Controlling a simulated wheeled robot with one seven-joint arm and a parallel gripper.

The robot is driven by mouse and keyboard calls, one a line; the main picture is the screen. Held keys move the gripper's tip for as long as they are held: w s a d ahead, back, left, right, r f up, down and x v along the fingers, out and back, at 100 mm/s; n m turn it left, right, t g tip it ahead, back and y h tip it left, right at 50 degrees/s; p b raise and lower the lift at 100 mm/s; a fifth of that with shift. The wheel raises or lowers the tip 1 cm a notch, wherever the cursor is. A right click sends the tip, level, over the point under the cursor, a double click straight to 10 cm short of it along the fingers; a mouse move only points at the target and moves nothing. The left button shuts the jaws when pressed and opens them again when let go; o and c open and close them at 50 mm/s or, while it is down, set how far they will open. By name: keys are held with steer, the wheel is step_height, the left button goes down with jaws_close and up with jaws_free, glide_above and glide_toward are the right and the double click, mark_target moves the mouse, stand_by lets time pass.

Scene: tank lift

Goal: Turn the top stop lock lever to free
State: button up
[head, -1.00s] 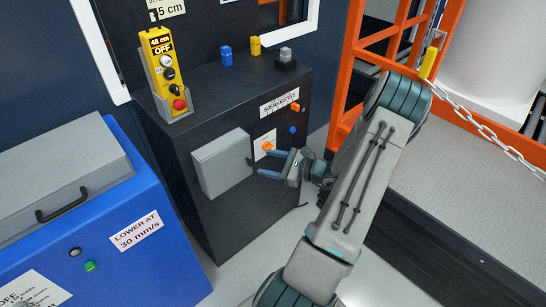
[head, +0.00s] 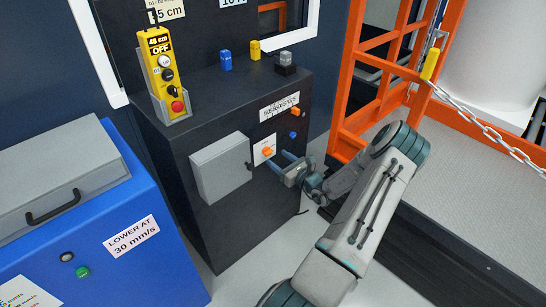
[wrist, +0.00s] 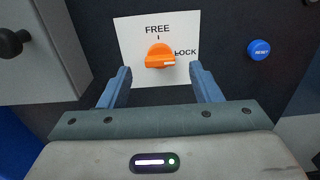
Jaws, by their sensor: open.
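The orange stop lock lever (wrist: 160,57) sits on a white plate (wrist: 135,45) marked FREE at the top and LOCK at the right. Its pale-marked end points right, towards LOCK. My gripper (wrist: 163,82) is open, with one blue finger below left of the lever and one below right, apart from it and not gripping it. In the head view, the lever (head: 268,152) is on the black cabinet's front, and my gripper (head: 284,161) is close in front of it, to the right.
A grey box (head: 221,168) with a dark knob (wrist: 12,42) projects left of the plate. A blue RESET button (wrist: 259,49) is at the right. Another orange control (head: 295,125) is higher on the cabinet. A yellow pendant (head: 163,75) stands on top; an orange frame (head: 350,100) is right.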

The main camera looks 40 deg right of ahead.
mark_target(270, 153)
steer(key=shift+w+a, duration=0.15)
steer(key=shift+w, duration=1.6)
steer(key=c, duration=1)
